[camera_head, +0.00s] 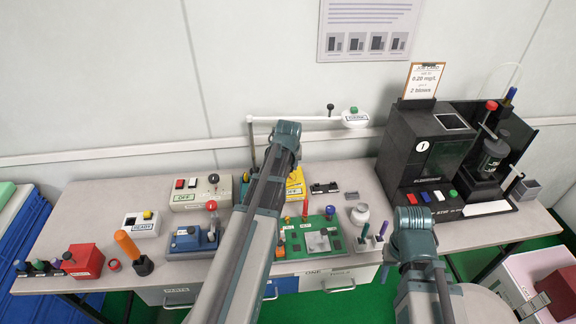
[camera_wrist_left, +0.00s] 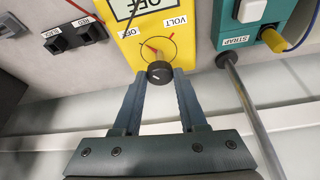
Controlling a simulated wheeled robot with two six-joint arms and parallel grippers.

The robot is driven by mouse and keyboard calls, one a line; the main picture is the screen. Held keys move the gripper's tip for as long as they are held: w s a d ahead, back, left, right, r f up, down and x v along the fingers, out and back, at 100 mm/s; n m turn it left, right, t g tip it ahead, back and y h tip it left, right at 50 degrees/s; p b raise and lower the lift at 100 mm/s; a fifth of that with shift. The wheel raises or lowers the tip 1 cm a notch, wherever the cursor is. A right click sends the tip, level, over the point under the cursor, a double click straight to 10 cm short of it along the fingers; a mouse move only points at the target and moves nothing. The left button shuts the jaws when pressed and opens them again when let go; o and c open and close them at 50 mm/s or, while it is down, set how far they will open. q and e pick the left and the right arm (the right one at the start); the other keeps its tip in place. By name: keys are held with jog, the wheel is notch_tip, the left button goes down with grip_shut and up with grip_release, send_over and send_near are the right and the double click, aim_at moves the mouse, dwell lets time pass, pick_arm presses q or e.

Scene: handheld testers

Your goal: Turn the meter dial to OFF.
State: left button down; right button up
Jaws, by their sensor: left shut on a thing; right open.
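The yellow meter (camera_head: 297,181) stands on the bench, partly hidden behind my left arm in the head view. In the left wrist view the meter (camera_wrist_left: 188,50) shows a round black dial knob (camera_wrist_left: 160,73) below a thin arc with red marks. A label OFF lies to the arc's left and VOLT to its upper right. The display, cut by the top edge, seems to read OFF. My left gripper (camera_wrist_left: 160,82) is shut on the dial knob, one finger on each side. My right gripper (camera_head: 412,220) is open and empty over the bench's front right.
A teal box (camera_wrist_left: 255,20) labelled STRAP, with a cable, stands right of the meter in the wrist view. Black terminal blocks (camera_wrist_left: 72,38) lie left. A green board (camera_head: 312,240) and blue device (camera_head: 193,238) are near. A large black machine (camera_head: 425,150) stands right.

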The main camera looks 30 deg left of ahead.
pick_arm(q)
jog(key=shift+d+n, duration=0.1)
jog(key=shift+n, duration=0.5)
jog(key=shift+n+g+y, duration=0.3)
jog(key=shift+c, duration=2.3)
grip_release()
jog(key=p+v, duration=1.2)
jog(key=v, duration=0.1)
jog(key=shift+s+r+p, duration=0.15)
jog(key=shift+r+p, duration=0.2)
jog(key=shift+p, duration=0.05)
